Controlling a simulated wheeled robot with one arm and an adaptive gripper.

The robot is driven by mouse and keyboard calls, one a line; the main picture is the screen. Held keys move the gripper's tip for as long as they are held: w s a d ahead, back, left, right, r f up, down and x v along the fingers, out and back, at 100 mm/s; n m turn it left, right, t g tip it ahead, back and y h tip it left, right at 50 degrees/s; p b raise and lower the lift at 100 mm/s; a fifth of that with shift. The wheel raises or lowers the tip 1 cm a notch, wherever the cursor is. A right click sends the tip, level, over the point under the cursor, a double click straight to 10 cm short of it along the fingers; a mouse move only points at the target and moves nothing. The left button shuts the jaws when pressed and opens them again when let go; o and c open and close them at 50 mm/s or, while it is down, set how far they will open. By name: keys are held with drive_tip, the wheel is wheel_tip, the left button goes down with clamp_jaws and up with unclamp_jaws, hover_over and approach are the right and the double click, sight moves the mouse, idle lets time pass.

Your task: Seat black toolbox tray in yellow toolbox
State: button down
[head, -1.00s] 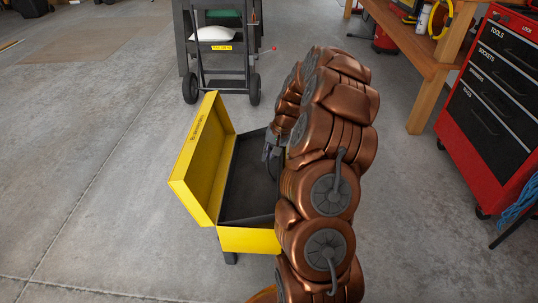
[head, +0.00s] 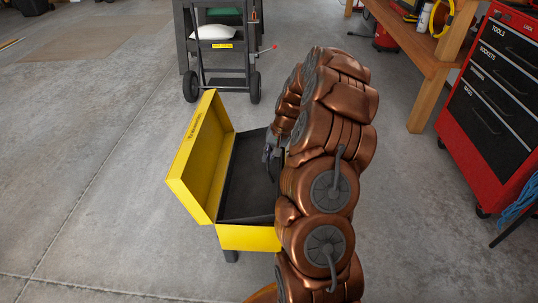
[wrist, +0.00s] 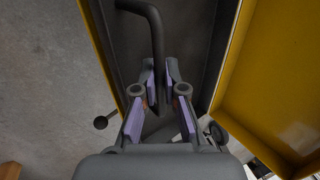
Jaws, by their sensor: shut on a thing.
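The yellow toolbox (head: 248,239) stands with its lid (head: 199,150) swung open to the left. It also shows in the wrist view (wrist: 281,75). The black toolbox tray (head: 247,185) lies within the toolbox outline in the head view, its right part hidden by my arm. I cannot tell whether it rests fully on the bottom. In the wrist view the tray's dark bent handle (wrist: 156,45) runs down between my fingers. My gripper (wrist: 158,92), with purple pads, is shut on that handle. In the head view my gripper (head: 271,151) shows partly at the tray's right side.
A hand cart (head: 221,60) with a white sack stands behind the toolbox. A wooden workbench (head: 430,65) and a red tool cabinet (head: 497,105) stand at the right. The concrete floor left of the toolbox is clear.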

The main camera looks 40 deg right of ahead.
drive_tip(key=shift+a+f, duration=0.1)
drive_tip(key=shift+f, duration=1.2)
drive_tip(key=shift+c, duration=1.6)
unclamp_jaws()
drive_tip(key=shift+r+p, duration=2.1)
drive_tip(key=shift+r, duration=2.9)
